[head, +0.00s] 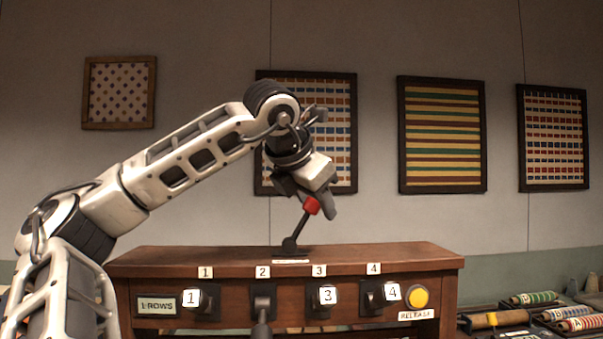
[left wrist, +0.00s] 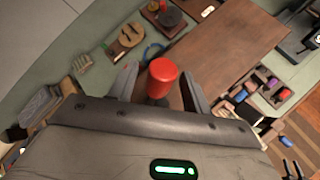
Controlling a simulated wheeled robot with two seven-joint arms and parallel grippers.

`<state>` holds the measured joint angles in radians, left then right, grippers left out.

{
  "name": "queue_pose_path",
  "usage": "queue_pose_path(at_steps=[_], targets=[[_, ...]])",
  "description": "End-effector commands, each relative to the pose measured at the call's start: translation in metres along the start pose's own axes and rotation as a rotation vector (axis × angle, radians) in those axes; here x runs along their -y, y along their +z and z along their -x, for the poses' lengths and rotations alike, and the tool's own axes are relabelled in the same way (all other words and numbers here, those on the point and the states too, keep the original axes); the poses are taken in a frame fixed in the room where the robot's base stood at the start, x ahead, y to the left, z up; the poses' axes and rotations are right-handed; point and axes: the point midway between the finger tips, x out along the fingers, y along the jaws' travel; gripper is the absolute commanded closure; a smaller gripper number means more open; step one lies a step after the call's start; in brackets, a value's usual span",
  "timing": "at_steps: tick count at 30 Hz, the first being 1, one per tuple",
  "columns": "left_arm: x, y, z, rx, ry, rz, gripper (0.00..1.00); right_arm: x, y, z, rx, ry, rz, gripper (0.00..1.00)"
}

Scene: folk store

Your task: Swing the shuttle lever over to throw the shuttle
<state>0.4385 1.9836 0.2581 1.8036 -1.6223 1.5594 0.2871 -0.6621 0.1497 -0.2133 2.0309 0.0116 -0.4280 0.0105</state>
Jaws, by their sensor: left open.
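The shuttle lever (head: 299,228) stands on top of the wooden console, on a dark pivot base. Its dark shaft leans to the right and ends in a red knob (head: 312,205). My left gripper (head: 320,200) is at the knob, coming down from above. In the left wrist view the red knob (left wrist: 163,72) sits between the two spread fingers of my left gripper (left wrist: 160,80). I cannot tell whether either finger touches it. Part of the knob is hidden by the gripper in the head view. My right gripper is not in view.
Lever 2 (head: 262,318) hangs lower than the others. Spools (head: 535,298) lie at right. The console top beside the shuttle lever is clear.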

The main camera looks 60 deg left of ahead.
Motion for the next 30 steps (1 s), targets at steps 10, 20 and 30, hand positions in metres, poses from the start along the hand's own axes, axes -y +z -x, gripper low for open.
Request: queue_pose_path(at_steps=[10, 20, 30], targets=[[0.0, 0.0, 0.077, 0.004, 0.005, 0.0, 0.51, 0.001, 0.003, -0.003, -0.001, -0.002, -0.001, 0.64], [0.0, 0.0, 0.14, 0.001, 0.003, 0.0, 0.51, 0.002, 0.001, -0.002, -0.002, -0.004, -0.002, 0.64], [0.0, 0.0, 0.152, 0.0, 0.0, 0.0, 0.51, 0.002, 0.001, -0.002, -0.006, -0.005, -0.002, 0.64]])
